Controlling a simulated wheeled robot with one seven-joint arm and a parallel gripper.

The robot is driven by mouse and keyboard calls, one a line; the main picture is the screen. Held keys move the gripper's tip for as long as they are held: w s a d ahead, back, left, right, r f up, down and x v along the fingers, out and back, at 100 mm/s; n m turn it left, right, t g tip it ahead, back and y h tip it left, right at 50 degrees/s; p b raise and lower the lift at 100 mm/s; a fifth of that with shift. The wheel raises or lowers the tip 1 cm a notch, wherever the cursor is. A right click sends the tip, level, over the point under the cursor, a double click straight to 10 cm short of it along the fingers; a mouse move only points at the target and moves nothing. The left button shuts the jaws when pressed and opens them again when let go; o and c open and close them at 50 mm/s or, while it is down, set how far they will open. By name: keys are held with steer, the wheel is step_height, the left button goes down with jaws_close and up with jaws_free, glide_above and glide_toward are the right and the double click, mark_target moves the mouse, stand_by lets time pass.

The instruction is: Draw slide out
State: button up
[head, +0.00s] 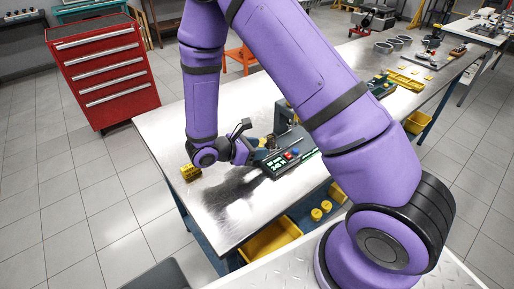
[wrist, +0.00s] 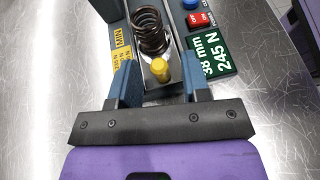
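The spring tester (head: 292,155) stands on the metal bench in the head view, with its slide channel (wrist: 176,45) visible in the wrist view. A dark coil spring (wrist: 150,30) sits in the channel. A yellow knob (wrist: 160,70) is at the near end of the slide. My gripper (wrist: 160,85) is open, its two fingers on either side of the knob with gaps between. In the head view my gripper (head: 256,150) is beside the tester, its fingertips partly hidden.
The tester bears a green label (wrist: 212,52), a red button (wrist: 198,20) and a blue button (wrist: 190,4). A yellow block (head: 190,172) lies at the bench's left edge. The bench surface (head: 215,215) in front is clear. A red tool cabinet (head: 104,70) stands beyond.

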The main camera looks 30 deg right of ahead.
steer(key=v, duration=1)
steer(key=shift+a, duration=0.4)
steer(key=shift+r, duration=0.15)
steer(key=s+d+r+m+g+y, duration=0.1)
steer(key=s+d+r+m+y, duration=0.3)
steer(key=r, duration=0.5)
steer(key=s+d+r+m+g+y, duration=0.1)
steer(key=s+d+r+m+y, duration=0.1)
steer(key=d+r+m, duration=0.5)
steer(key=s+d+r+m+t+y, duration=0.1)
steer(key=s+r+m+t+y, duration=0.6)
steer(key=s+r, duration=0.7)
steer(key=shift+s+d+r, duration=0.4)
steer(key=shift+r, duration=0.3)
